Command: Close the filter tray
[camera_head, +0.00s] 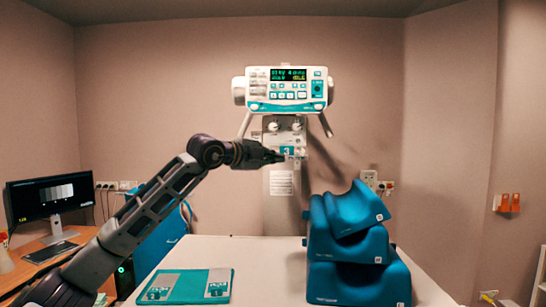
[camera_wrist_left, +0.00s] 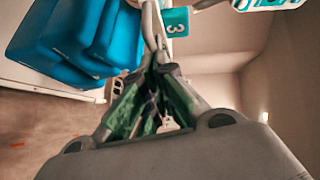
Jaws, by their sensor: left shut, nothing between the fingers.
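The filter tray with its teal tag marked 3 (camera_head: 287,151) shows below the white console of the imaging unit in the head view. How far the tray stands out is hard to tell. My left gripper (camera_head: 276,156) is shut and empty, with its fingertips at the left side of the tag. I cannot tell whether they touch. In the left wrist view, my shut fingers (camera_wrist_left: 156,62) point toward the teal tag (camera_wrist_left: 175,22), which shows just beyond the tips. My right gripper is not in view.
The white console (camera_head: 286,88) hangs above the tray. Stacked blue cushions (camera_head: 350,255) stand on the white table (camera_head: 265,265) at right. A teal mat (camera_head: 197,297) with two metal plates lies at its front left. A monitor (camera_head: 40,198) stands on a desk at far left.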

